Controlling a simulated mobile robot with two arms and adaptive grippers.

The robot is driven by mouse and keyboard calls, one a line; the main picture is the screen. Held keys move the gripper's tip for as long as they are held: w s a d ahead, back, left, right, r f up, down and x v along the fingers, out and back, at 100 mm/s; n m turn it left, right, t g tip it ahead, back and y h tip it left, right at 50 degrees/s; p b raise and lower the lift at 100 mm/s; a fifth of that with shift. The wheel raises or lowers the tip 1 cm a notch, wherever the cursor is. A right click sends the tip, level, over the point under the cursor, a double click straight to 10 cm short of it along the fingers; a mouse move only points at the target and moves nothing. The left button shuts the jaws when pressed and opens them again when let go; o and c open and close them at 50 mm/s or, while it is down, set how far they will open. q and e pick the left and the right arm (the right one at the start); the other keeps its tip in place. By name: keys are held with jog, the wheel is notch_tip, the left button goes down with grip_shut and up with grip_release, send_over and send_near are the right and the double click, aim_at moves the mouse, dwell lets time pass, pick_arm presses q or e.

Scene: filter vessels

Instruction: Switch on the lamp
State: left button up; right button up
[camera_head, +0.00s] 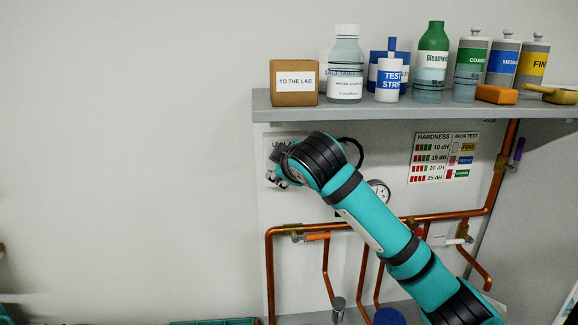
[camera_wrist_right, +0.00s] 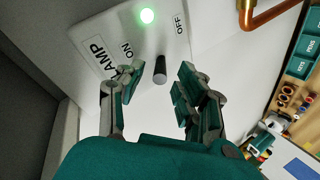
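The lamp switch panel (camera_wrist_right: 88,30) is a pale plate marked LAMP, ON and OFF, and it fills the top of the right wrist view. A round green light (camera_wrist_right: 147,16) on it glows. A short black switch lever (camera_wrist_right: 160,68) sticks out between the ON and OFF labels; which way it leans is hard to tell. My right gripper (camera_wrist_right: 156,84) is open, with one finger on each side of the lever and visible gaps. In the head view my right gripper (camera_head: 275,180) is at the panel (camera_head: 273,143), which my arm partly hides. My left gripper is out of view.
A grey shelf (camera_head: 400,112) above my right arm holds a cardboard box (camera_head: 294,83), bottles and canisters. Copper pipes (camera_head: 350,227) and a gauge (camera_head: 379,191) are behind and below the arm. The wall to the left is bare.

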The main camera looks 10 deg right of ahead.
jog(key=v, duration=1.1)
